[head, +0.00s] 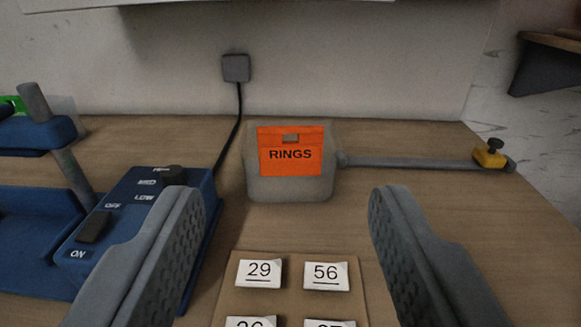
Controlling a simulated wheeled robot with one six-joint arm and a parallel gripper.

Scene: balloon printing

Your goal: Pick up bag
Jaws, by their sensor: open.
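A grey, rounded, bag-like holder (290,193) stands upright on the wooden table near the wall, in the middle of the head view. An orange panel marked RINGS (291,151) covers most of its front; a small grey tab sits at the panel's top. No other clear bag shows, and I cannot tell for sure that this is the bag. My gripper (287,202) is open, its two grey fingers wide apart on either side of the view. The holder stands beyond the fingers, between them in the picture. Nothing is between the fingertips.
A tan board (237,290) with white cards numbered 29 and 56 lies at the front. A blue machine (125,220) with switches stands left, its cable running to a wall plate (236,68). A grey bar (410,163) with a yellow clamp (489,158) extends right of the holder.

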